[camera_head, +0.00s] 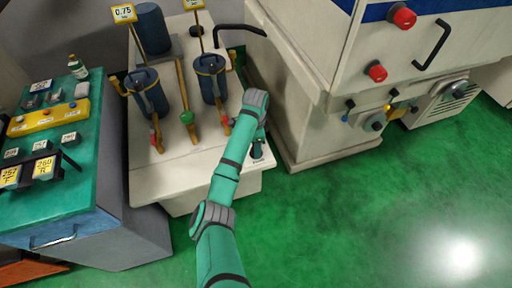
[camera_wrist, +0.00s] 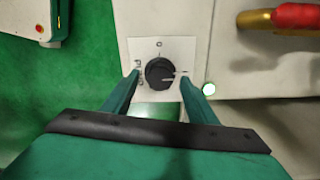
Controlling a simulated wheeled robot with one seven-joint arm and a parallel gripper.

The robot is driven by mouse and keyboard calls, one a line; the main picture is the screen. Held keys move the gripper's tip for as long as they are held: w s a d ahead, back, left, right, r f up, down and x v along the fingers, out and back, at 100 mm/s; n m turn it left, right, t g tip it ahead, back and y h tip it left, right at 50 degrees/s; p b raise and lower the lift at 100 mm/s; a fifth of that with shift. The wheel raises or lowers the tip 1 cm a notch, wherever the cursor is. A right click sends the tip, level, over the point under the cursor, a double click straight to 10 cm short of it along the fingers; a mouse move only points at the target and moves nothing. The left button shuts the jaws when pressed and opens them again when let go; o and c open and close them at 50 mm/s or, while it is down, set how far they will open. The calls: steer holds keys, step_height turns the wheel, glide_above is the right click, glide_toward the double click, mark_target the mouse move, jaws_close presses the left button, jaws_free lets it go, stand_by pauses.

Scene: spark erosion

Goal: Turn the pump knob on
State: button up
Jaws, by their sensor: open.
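The pump knob (camera_wrist: 158,72) is a round black dial on a white label plate (camera_wrist: 180,48) in the wrist view. A "0" is printed above the knob, and a pale line shows at its right side. My gripper (camera_wrist: 160,78) is open, with one green finger on each side of the knob. Whether the fingertips touch it I cannot tell. In the head view my gripper (camera_head: 257,150) is at the front right of the white tank unit (camera_head: 200,172), where the arm and gripper hide most of the knob.
A brass tap with a red handle (camera_wrist: 297,16) is at the upper right of the wrist view. Blue filter canisters (camera_head: 147,92) and pipes stand on the unit. A large cream machine (camera_head: 315,120) stands close on the right, a teal-topped cart (camera_head: 55,190) on the left. Green floor is clear in front.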

step_height(320, 180, up, 9)
steer(key=shift+r, duration=0.2)
steer(key=shift+d+f, duration=0.1)
steer(key=shift+d, duration=0.05)
stand_by(0.5)
